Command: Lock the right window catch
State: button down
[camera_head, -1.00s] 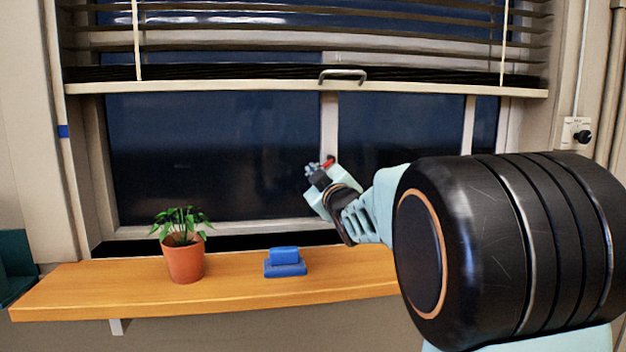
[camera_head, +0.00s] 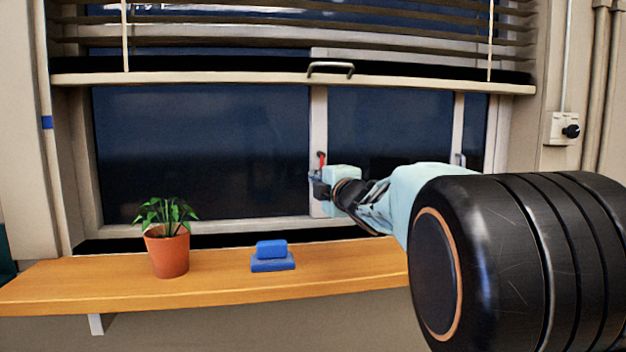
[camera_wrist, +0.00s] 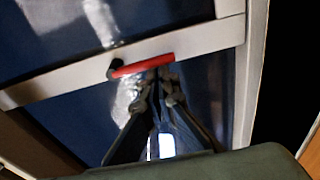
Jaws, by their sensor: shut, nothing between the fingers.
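A window catch with a red handle (camera_head: 321,160) is on the pale middle upright of the window. In the wrist view the red handle (camera_wrist: 143,66) lies roughly in line with the frame bar, with a dark pivot at one end. My gripper (camera_head: 316,186) is at the upright, just below the red handle. In the wrist view my gripper (camera_wrist: 165,77) is shut and empty, its tips close to the handle's free end. I cannot tell whether they touch it. A pale handle (camera_head: 461,160) shows on the upright farther right.
A potted plant (camera_head: 168,250) and a blue block-like object (camera_head: 272,258) stand on the wooden sill shelf (camera_head: 110,283). A blind with a metal pull (camera_head: 331,68) hangs above the window. A wall switch (camera_head: 563,129) is at the right.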

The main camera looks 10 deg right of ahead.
jog(key=shift+d+n, duration=0.2)
jog(key=shift+n, duration=0.2)
dwell(0.4)
